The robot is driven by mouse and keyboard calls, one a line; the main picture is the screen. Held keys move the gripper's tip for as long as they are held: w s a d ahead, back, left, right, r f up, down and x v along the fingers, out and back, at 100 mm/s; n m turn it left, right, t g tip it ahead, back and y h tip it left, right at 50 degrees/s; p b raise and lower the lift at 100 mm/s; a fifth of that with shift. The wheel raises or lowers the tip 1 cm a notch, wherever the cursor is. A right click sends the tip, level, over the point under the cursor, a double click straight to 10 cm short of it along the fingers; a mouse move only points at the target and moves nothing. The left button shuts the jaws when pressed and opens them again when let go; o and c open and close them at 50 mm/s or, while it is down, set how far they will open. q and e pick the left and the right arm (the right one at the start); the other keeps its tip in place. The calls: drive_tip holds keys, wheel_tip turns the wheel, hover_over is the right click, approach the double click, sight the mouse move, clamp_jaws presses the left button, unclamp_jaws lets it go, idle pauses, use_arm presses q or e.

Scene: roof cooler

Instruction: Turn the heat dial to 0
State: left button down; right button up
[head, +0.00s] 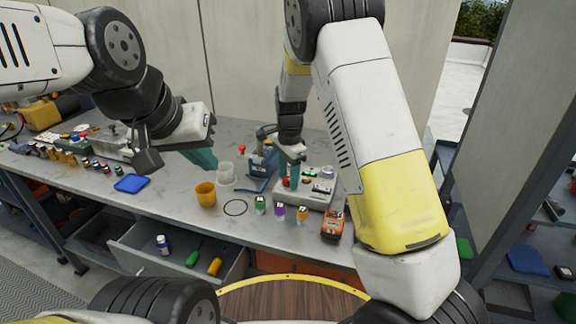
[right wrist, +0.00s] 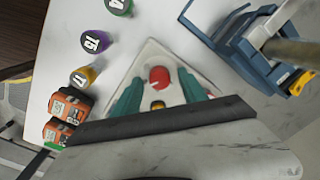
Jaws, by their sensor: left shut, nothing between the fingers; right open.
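The heat dial, a round red knob (right wrist: 159,77), sits on a pale device (head: 318,193) on the bench. A small light mark shows on the knob, but I cannot read its setting. In the right wrist view my right gripper (right wrist: 160,82) is open, with one teal finger on each side of the knob; I cannot tell whether they touch it. In the head view my right gripper (head: 292,168) points down over the device's left end and partly hides the knob. My left gripper (head: 203,158) is shut and empty above the bench, left of the device.
A blue stand (head: 258,172) is close to the left of the device. An open drawer (head: 150,262) is below.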

clamp_jaws()
